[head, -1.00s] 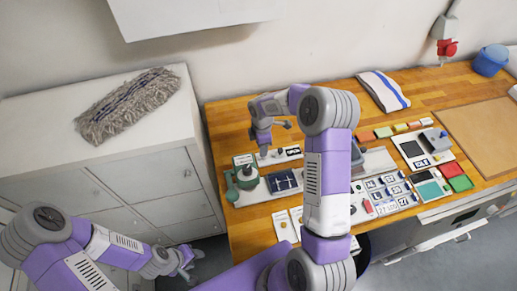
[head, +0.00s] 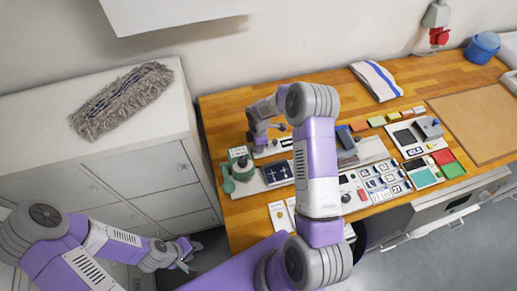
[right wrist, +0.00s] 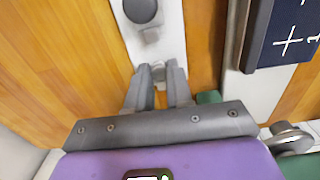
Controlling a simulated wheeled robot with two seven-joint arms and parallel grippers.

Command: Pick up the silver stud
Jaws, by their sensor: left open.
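A small silver stud (right wrist: 159,73) shows on the white strip in the right wrist view, between the fingertips of my right gripper (right wrist: 160,68). The fingers stand close on either side of it; whether they touch it I cannot tell. In the head view my right gripper (head: 266,145) is low over the back left of the wooden bench, and the stud is too small to make out there. My left gripper (head: 184,259) is open and empty in front of the white cabinet, well away from the bench.
A dark round knob (right wrist: 141,10) stands on the same strip just beyond my right fingertips. A dark blue panel with white crosses (right wrist: 283,35) lies to the right. A green device (head: 243,172) is close to the right gripper. Several panels and small boxes fill the bench's right side.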

